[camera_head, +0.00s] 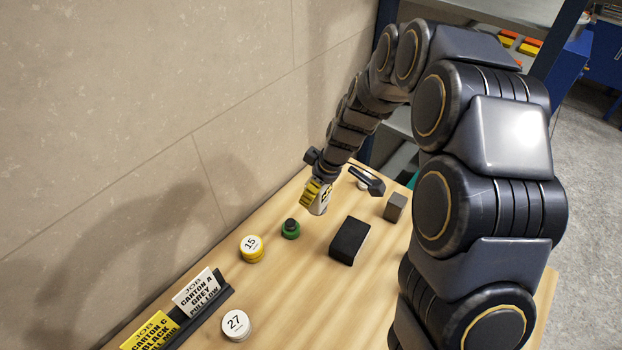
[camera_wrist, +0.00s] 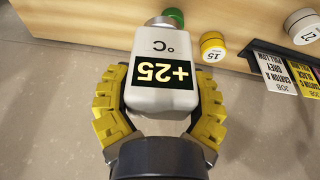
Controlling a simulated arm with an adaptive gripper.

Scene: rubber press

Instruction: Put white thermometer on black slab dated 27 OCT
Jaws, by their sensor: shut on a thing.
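A white thermometer (camera_wrist: 148,99) with a black panel reading +25 and °C is in my gripper (camera_wrist: 163,82). The yellow fingers are shut on its two sides. In the head view, my gripper (camera_head: 314,193) holds the thermometer (camera_head: 320,208) near the far end of the bench, apart from the slab. A black slab (camera_head: 349,241) lies on the bench below and to the right of my gripper in the picture. No date can be read on it. A round white tag reading 27 (camera_head: 236,323) lies at the front, away from the slab.
A yellow round piece marked 15 (camera_head: 252,247) and a green one with a dark knob (camera_head: 290,229) stand along the wall side. Two job cards (camera_head: 197,292) stand in a dark holder at front left. A small grey block (camera_head: 395,207) is right of the slab. Bare wood surrounds the slab.

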